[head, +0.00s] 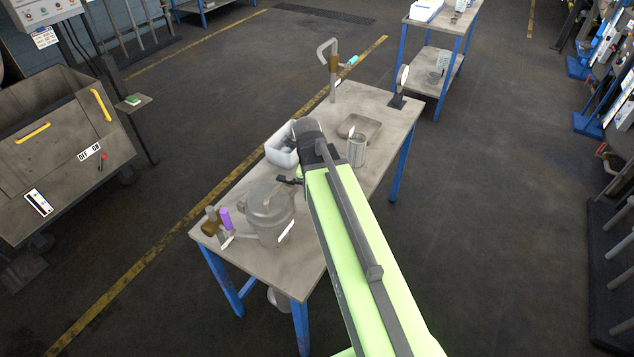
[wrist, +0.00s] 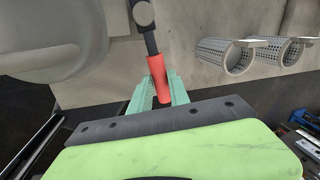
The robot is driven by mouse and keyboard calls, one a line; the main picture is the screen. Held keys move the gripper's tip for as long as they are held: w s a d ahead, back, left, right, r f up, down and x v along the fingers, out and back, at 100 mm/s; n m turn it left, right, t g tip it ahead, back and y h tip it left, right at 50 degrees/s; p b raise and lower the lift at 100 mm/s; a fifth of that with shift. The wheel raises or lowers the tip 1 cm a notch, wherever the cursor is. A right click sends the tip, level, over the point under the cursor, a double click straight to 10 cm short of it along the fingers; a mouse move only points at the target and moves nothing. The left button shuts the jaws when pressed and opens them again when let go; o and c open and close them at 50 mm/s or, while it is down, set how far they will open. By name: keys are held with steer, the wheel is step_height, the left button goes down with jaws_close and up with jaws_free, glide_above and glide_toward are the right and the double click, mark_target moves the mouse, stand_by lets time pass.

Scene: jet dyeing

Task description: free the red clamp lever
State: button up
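The red clamp lever (wrist: 158,82) is in the middle of the wrist view. Its dark shank runs up to a round grey pivot (wrist: 143,14) beside a large grey rounded vessel (wrist: 50,35). My gripper's two teal fingers (wrist: 160,88) stand on either side of the red handle, close to it. I cannot tell whether they press on it. In the head view, the grey lidded vessel (head: 268,214) stands on the worktable (head: 310,240). A dark piece (head: 289,180) shows at its upper right. My arm hides my fingers and the red handle there.
A perforated metal cup (head: 357,150), a shallow tray (head: 362,126) and a white bin (head: 282,150) stand on the table. A purple bottle (head: 225,218) and a brown bottle (head: 211,222) stand left of the vessel. The wrist view shows perforated cups (wrist: 226,54) at right. The floor around the table is open.

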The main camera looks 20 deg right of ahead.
steer(key=o, duration=0.4)
steer(key=shift+a, duration=0.25)
steer(key=shift+d, duration=0.2)
steer(key=p+v, duration=1.7)
steer(key=shift+w+r, duration=0.1)
steer(key=shift+r, duration=0.1)
